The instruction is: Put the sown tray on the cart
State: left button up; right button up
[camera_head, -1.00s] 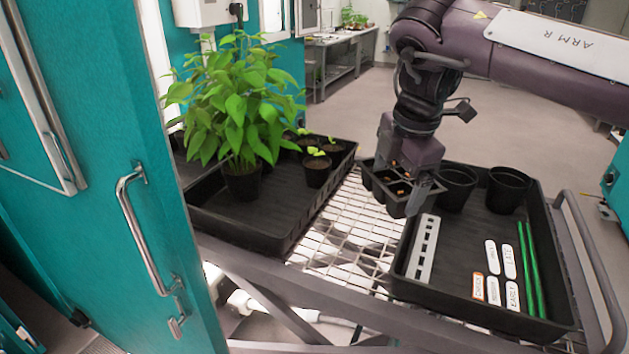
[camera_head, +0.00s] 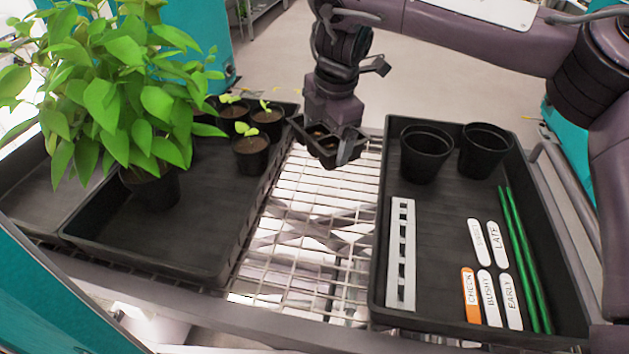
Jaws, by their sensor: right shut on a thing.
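The sown tray (camera_head: 341,158) is a small black cell tray with brown fill in its cells. My right gripper (camera_head: 330,128) is shut on it and holds it over the far part of the cart's wire shelf (camera_head: 308,228), in the gap between two large black trays. Whether the small tray touches the wire cannot be told. The gripper hides part of it. My left gripper is not in view.
The left black tray (camera_head: 150,245) holds a leafy plant (camera_head: 125,90) and several seedling pots. The right black tray (camera_head: 440,270) holds two empty pots (camera_head: 425,152), a white slotted strip (camera_head: 401,254), labels and green stakes (camera_head: 524,260). The near wire between them is bare.

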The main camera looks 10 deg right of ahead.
jog(key=f+p, duration=0.1)
jog(key=f, duration=0.5)
jog(key=f+p, duration=0.1)
jog(key=f, duration=0.5)
jog(key=shift+w+p, duration=0.2)
jog(key=shift+p, duration=0.1)
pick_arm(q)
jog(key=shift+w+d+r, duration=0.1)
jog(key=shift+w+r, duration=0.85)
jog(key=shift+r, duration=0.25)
pick_arm(e)
jog(key=shift+f, duration=0.1)
jog(key=o, duration=0.9)
jog(key=r, duration=0.4)
jog(key=s+r+b, duration=0.1)
jog(key=r, duration=0.3)
jog(key=s+r+b, duration=0.1)
jog(key=r, duration=0.3)
jog(key=shift+s+d, duration=0.1)
jog(key=shift+d, duration=0.3)
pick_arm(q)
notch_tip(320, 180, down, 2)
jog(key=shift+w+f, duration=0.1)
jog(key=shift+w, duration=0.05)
pick_arm(e)
jog(key=shift+f, duration=0.1)
